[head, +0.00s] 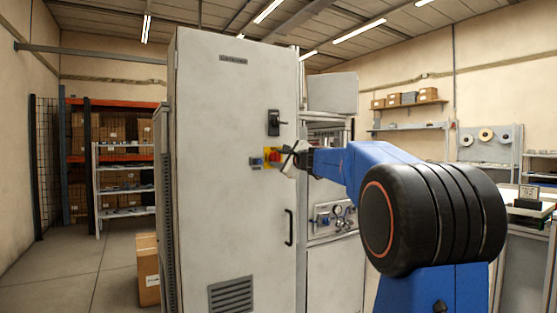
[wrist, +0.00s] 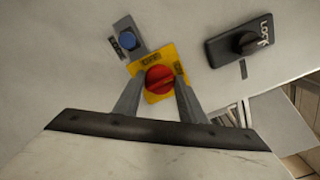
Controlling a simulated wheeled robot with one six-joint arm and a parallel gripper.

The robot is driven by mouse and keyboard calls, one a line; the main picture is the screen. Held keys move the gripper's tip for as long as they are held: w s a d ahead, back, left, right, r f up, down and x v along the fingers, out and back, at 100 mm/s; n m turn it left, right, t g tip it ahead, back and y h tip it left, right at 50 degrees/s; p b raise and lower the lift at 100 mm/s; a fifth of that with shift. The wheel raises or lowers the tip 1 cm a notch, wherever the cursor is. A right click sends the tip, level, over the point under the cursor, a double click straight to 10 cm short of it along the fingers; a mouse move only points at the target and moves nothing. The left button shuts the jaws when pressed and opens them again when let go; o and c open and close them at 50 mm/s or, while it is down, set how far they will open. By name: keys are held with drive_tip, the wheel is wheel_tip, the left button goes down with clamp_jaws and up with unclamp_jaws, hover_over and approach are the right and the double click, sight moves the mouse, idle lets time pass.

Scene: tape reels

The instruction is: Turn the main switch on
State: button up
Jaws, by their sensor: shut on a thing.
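The main switch is a red rotary knob (wrist: 159,79) on a yellow plate (wrist: 152,59) on the cabinet door. In the wrist view my gripper (wrist: 160,86) has one grey finger on each side of the red knob and is shut on it. In the head view my gripper (head: 287,157) reaches in from the right, at the yellow plate (head: 267,151). It partly hides the knob there. The lettering on the yellow plate is too small to read, so I cannot tell the knob's set position.
A blue button (wrist: 128,40) on a grey plate sits left of the switch. A black lock handle (wrist: 240,42) is to its right. The grey cabinet (head: 220,200) has a door handle (head: 289,228) lower down. A cardboard box (head: 148,275) stands on the floor at left.

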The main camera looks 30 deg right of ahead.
drive_tip(key=shift+f, duration=0.1)
idle(0.3)
drive_tip(key=o, duration=1)
drive_tip(key=shift+o, duration=0.2)
drive_tip(key=s, duration=1.7)
drive_tip(key=shift+s+d, duration=0.2)
drive_tip(key=shift+d, duration=0.1)
